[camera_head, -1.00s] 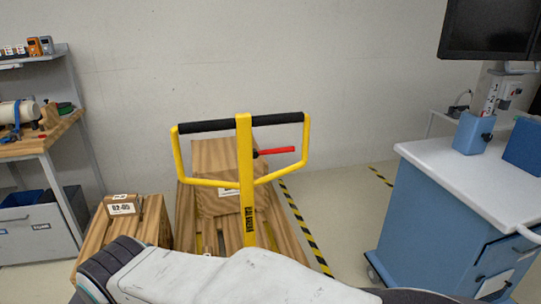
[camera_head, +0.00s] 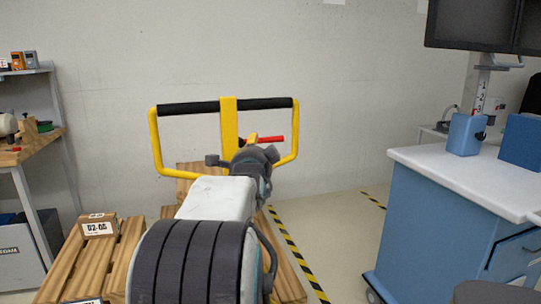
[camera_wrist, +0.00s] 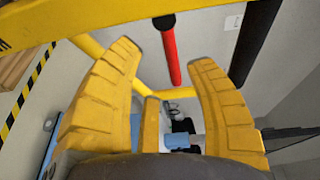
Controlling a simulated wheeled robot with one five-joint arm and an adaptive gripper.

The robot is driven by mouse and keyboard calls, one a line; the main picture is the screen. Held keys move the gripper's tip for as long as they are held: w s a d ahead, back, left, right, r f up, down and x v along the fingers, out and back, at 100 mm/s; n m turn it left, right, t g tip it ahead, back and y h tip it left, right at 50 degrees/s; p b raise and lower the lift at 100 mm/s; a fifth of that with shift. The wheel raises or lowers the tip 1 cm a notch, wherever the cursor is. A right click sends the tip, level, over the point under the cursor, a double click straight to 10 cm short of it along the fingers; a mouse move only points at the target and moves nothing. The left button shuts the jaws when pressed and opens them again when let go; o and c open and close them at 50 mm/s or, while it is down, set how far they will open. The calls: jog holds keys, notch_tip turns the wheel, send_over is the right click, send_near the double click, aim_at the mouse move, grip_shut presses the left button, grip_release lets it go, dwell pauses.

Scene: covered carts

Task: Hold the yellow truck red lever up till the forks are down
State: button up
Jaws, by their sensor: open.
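The yellow truck's handle (camera_head: 229,125) stands upright in front of me, a yellow loop with black grips. Its red lever (camera_head: 272,140) sticks out to the right of the central post, inside the loop, and looks about level. My gripper (camera_wrist: 165,58) is open, with its two yellow fingers spread. In the wrist view the red lever (camera_wrist: 170,52) shows in the gap between the fingertips, apart from both. In the head view my gripper is at the lever, mostly hidden by my wrist. My arm hides the forks.
Wooden pallets (camera_head: 285,283) lie below the handle, with a labelled box (camera_head: 98,226) at left. A blue cart (camera_head: 430,225) with a white top stands right. A workbench (camera_head: 40,150) is far left. Striped floor tape (camera_head: 290,243) runs over clear floor between pallets and cart.

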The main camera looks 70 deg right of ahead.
aim_at(272, 142)
jog(key=s+d, duration=0.1)
jog(key=s+m, duration=0.1)
jog(key=d+g, duration=0.1)
jog(key=shift+s+d+r+m+h, duration=0.25)
jog(key=shift+s+d+m+h, duration=0.05)
jog(key=shift+s+h, duration=0.1)
jog(key=shift+p+x, duration=0.4)
jog(key=shift+x, duration=2.9)
jog(key=shift+w, duration=0.1)
grip_shut()
